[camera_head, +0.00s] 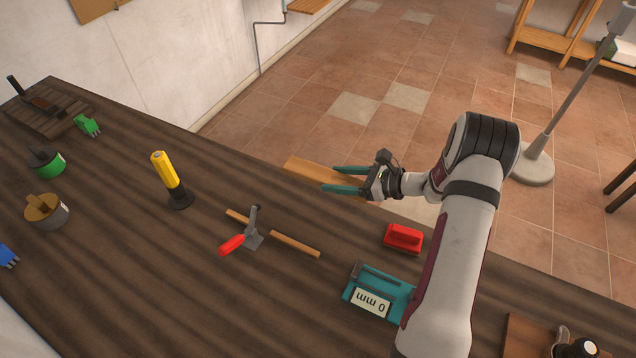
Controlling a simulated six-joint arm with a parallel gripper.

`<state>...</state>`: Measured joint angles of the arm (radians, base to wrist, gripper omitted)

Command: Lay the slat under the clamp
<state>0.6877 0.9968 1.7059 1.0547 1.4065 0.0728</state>
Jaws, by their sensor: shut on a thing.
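My gripper (343,179) is at the table's far edge, its teal fingers shut on a flat wooden slat (305,169). The slat's free end points left, and part of it is hidden by the fingers. The clamp (253,239), a grey toggle with a red handle (232,245), stands on the table to the lower left of my gripper, apart from the slat. Narrow wooden strips (296,244) lie on both sides of the clamp; I cannot tell whether they join beneath it.
A yellow-and-black flashlight-like object (170,180) stands left of the clamp. The dark wooden table (200,285) is clear in front of the clamp.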

